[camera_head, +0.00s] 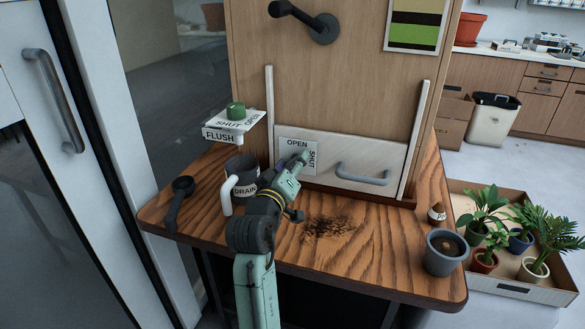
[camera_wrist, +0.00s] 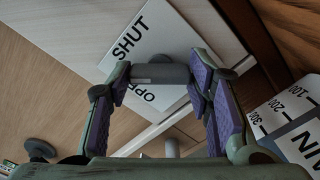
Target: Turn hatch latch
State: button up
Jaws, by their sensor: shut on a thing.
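The hatch (camera_head: 370,170) is a pale wood panel with a grey bar handle (camera_head: 362,174), set between two upright rails at the back of the wooden bench. A white plate (camera_head: 298,144) marked OPEN and SHUT is on its left part. The hatch latch (camera_wrist: 160,74) is a short grey lever in front of this plate in the wrist view, covering part of the word OPEN. My gripper (camera_head: 300,160) reaches the plate, its purple-padded fingers on either side of the lever and closed on it. In the head view my gripper hides the latch.
A black scoop (camera_head: 180,195) lies at the bench's left. A grey pot (camera_head: 444,252) stands at the front right corner.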

jog(key=m+b, duration=0.1)
jog(key=m, duration=0.3)
jog(key=shift+f+m+b, duration=0.1)
jog(key=shift+m+b, duration=0.2)
jog(key=shift+b, duration=0.1)
jog(key=shift+m+b, duration=0.85)
jog(key=shift+m, duration=1.05)
jog(key=o, duration=1.1)
jog(key=shift+o, duration=0.2)
jog(key=v, duration=1.2)
